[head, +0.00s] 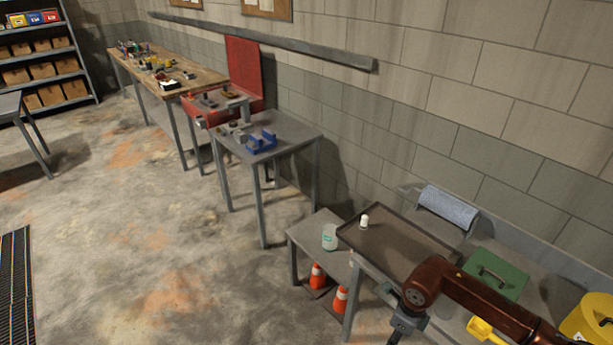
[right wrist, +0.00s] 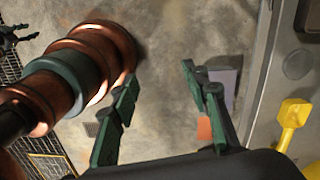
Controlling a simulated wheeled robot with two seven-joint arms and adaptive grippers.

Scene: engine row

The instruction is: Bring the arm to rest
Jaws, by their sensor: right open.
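My right arm (head: 480,300) reaches in from the lower right of the head view, bent at a reddish-brown joint. Its gripper (head: 398,328) hangs beside the front edge of the near table, partly cut off by the frame. In the right wrist view the right gripper (right wrist: 160,112) has its two dark green fingers spread apart. Nothing is between them but the concrete floor beyond. My left gripper does not show in the head view.
Orange cones (head: 317,275) stand below. Floor (head: 150,230) to the left is clear.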

